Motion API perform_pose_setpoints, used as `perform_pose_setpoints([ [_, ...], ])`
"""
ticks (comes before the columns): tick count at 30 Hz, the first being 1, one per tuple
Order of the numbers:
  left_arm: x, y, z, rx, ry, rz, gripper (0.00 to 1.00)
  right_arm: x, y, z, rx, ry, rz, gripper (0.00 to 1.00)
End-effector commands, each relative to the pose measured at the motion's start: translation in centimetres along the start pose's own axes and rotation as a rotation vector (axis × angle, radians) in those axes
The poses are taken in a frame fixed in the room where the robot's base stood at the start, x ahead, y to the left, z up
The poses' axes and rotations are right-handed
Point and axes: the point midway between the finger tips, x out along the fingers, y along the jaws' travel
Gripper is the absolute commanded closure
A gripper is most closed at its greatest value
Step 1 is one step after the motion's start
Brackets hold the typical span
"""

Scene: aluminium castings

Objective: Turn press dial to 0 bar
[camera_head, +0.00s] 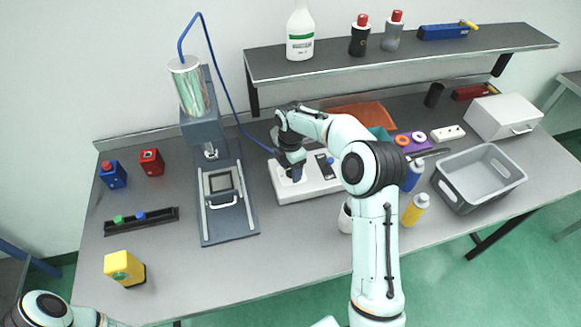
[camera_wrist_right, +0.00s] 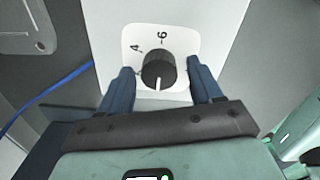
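The press dial (camera_wrist_right: 158,70) is a round black knob with a white pointer line on a white plate in the right wrist view. Its line points to the bottom of that picture, towards my palm. The marks 4 and 6 show at the plate's far side; other marks are hidden or unreadable. My right gripper (camera_wrist_right: 160,78) is open, one blue finger on each side of the knob, with gaps visible. In the head view my right gripper (camera_head: 292,172) is over the white control box (camera_head: 318,186) and hides the dial. My left gripper is out of view.
The blue-grey press (camera_head: 230,220) stands left of the box, joined to it by a blue hose (camera_head: 224,62). A white mug (camera_head: 345,217) is close by my right arm. Bottles and a grey crate (camera_head: 463,195) stand to the right. The table front is mostly clear.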

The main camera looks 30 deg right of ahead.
Motion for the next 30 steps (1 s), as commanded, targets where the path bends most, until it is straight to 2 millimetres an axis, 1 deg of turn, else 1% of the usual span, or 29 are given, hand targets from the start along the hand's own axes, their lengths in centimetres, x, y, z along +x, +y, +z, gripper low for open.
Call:
perform_pose_setpoints([
  [6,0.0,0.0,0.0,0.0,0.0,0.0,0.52,-0.1,0.0,0.0,0.001,0.001,0.001,0.35],
  [8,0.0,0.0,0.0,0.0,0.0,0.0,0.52,-0.4,0.1,0.0,0.001,0.0,0.002,0.35],
  [10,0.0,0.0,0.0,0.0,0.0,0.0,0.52,-1.1,0.1,0.0,0.001,0.0,0.002,0.35],
  [14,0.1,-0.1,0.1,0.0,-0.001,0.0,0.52,-3.6,0.1,0.0,0.001,0.0,0.006,0.35],
  [18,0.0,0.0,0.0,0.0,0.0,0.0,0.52,-6.9,0.1,0.0,0.001,0.001,0.007,0.35],
  [24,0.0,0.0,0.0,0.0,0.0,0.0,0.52,-10.9,0.1,0.0,0.001,0.0,0.004,0.35],
  [27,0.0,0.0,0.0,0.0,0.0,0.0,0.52,-12.2,0.1,0.0,0.0,0.0,0.003,0.35],
  [30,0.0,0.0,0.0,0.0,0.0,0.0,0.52,-13.0,0.0,0.0,0.0,0.0,0.002,0.35],
])
